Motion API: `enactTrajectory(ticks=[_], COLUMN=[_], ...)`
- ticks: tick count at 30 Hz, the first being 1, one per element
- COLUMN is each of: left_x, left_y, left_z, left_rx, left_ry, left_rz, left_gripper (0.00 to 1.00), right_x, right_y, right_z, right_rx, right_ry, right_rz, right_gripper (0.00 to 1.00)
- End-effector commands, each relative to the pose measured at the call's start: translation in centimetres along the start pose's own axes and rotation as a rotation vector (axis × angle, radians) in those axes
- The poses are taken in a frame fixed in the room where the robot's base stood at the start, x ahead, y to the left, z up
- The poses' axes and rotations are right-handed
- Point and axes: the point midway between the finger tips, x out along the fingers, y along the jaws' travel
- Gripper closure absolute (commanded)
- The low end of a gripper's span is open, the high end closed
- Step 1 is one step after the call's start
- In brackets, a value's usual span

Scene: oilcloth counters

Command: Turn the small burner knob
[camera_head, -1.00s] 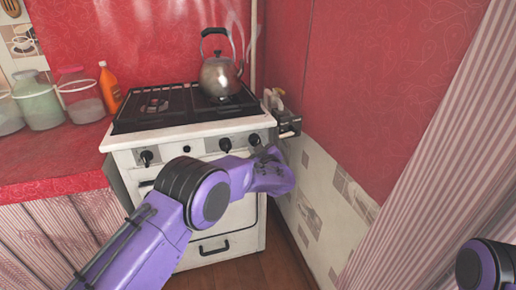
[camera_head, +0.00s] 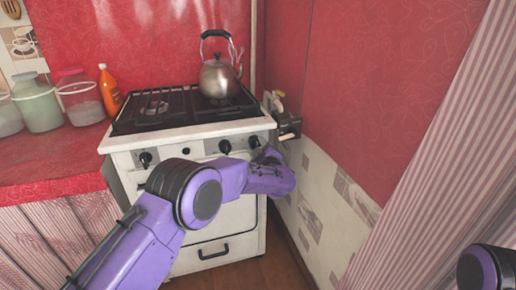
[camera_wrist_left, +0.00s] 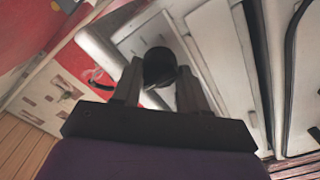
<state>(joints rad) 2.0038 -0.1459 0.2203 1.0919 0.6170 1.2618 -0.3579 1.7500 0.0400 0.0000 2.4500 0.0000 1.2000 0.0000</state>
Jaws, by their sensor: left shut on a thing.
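The white stove (camera_head: 213,222) carries a row of black knobs on its front panel. The burner knob at the right end (camera_head: 254,142) is partly hidden by my left gripper (camera_head: 266,154), which reaches in from the right side of the panel. In the left wrist view a round dark knob (camera_wrist_left: 159,66) sits between the two fingers of my left gripper (camera_wrist_left: 160,88), which is shut on it. I cannot read the knob's markings or its angle. My right gripper is not in view; only a piece of my right arm shows at the lower right.
A metal kettle (camera_head: 219,78) stands on the back right of the hob (camera_head: 165,118). Jars and an orange bottle (camera_head: 109,90) stand on the red counter (camera_head: 40,160) at left. A tiled wall (camera_head: 318,215) is close at right, with a striped curtain (camera_head: 440,170) nearer me.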

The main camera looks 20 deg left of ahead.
Motion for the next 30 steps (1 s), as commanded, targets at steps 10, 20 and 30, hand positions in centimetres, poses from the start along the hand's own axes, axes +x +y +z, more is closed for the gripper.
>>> enactTrajectory(ticks=[10,20,30], left_x=[0.0,-4.5,-10.3], left_y=[0.0,0.2,0.1], left_z=[0.0,-0.1,0.0], left_rx=[0.0,0.003,0.001], left_ry=[0.0,-0.002,0.0], left_rz=[0.0,0.003,0.001], left_gripper=[0.32,0.32,0.32], right_x=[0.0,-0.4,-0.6], right_y=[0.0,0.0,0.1], right_z=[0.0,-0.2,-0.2], right_rx=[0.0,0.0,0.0], right_ry=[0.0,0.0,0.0], right_rz=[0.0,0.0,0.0], right_gripper=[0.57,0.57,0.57])
